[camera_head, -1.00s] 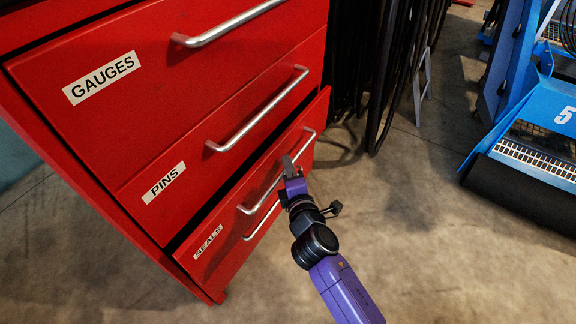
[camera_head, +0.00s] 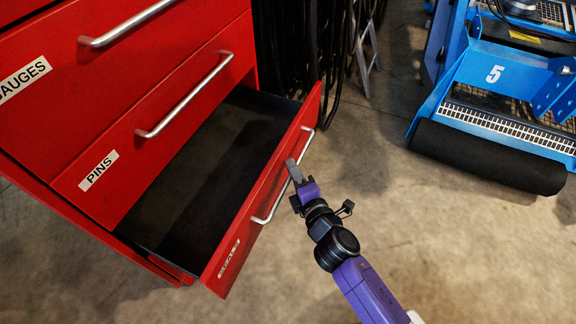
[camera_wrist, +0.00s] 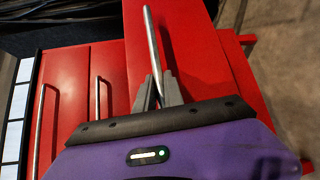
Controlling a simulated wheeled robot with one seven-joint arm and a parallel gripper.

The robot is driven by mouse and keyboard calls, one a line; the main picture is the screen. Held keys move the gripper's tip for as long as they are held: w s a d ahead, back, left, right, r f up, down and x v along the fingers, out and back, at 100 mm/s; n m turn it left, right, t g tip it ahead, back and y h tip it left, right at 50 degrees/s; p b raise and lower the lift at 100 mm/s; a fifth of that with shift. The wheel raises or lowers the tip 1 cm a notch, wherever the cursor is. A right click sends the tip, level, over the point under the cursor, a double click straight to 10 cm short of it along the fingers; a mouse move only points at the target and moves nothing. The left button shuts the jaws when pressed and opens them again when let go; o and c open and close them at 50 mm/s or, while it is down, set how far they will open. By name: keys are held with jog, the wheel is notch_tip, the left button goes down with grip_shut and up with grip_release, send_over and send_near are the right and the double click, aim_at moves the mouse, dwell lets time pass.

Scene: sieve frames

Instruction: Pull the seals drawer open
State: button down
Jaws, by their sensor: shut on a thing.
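The seals drawer (camera_head: 264,205) is the lowest labelled red drawer in the head view and stands well out from the cabinet. Its dark inside (camera_head: 205,165) shows bare where visible. Its silver bar handle (camera_head: 271,212) runs along the front. My gripper (camera_head: 295,178) is shut on this handle, near its middle. In the wrist view my two grey fingers (camera_wrist: 157,90) close around the bar handle (camera_wrist: 151,45), against the red drawer front (camera_wrist: 195,50).
The pins drawer (camera_head: 150,130) and the gauges drawer (camera_head: 60,60) above are shut. Dark hanging hoses (camera_head: 300,45) are behind the cabinet. A blue machine (camera_head: 500,85) marked 5, with a black roller (camera_head: 485,158), stands at the right. The floor (camera_head: 400,235) between is clear.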

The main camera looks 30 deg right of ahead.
jog(key=c, duration=1.5)
grip_release()
jog(key=shift+o, duration=0.2)
jog(key=v, duration=0.8)
jog(key=shift+b, duration=0.3)
jog(key=shift+w, duration=0.1)
